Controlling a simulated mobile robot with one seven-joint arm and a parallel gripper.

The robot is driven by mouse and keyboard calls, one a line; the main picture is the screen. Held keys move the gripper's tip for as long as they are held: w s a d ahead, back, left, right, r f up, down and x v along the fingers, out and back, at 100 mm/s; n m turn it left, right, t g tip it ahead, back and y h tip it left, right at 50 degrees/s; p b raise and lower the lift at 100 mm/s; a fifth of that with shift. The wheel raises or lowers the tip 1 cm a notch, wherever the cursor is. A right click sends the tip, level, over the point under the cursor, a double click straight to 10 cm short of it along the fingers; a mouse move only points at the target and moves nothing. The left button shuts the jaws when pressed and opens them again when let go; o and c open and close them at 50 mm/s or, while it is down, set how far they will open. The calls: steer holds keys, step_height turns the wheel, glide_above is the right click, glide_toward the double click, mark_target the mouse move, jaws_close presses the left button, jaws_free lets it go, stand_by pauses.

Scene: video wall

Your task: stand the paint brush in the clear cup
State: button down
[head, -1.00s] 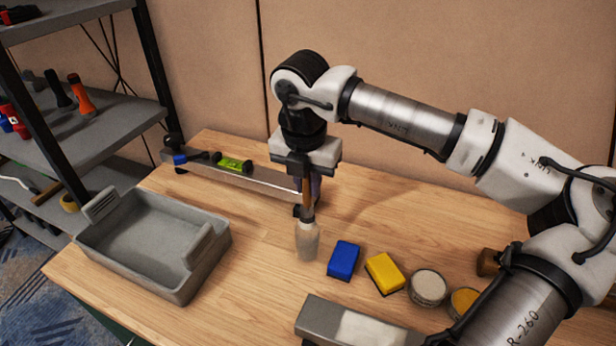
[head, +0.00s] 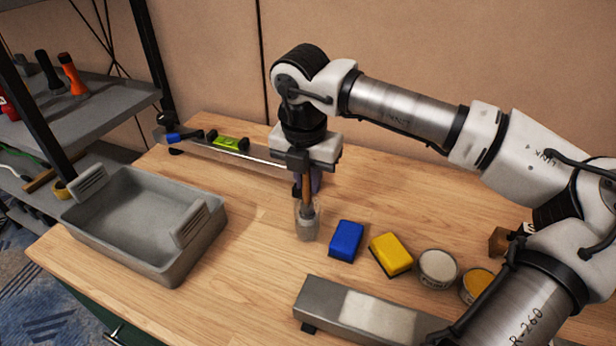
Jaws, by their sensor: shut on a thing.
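My gripper (head: 304,182) is shut on the paint brush's brown handle (head: 307,200) and holds it upright, bristles down. The clear cup (head: 307,232) stands on the workbench directly below my gripper. The brush's lower end shows within the cup's outline and appears to be inside it. The cup's clear wall blurs the bristles, and I cannot tell whether they touch the bottom. My gripper hides the top of the handle.
A blue block (head: 346,241), a yellow block (head: 391,254) and two round tins (head: 437,266) sit right of the cup. A grey tray (head: 150,268) is at left. A grey bar (head: 365,315) lies in front; a green level (head: 230,143) is behind. Bare wood (head: 255,250) separates tray and cup.

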steer(key=c, duration=1.3)
jaws_free()
steer(key=shift+r, duration=0.15)
steer(key=r, duration=0.4)
steer(key=s+r, duration=0.1)
steer(key=r, duration=0.4)
steer(key=r+b, duration=0.1)
steer(key=r, duration=0.3)
steer(key=shift+s+a+r, duration=0.25)
steer(key=shift+a, duration=0.05)
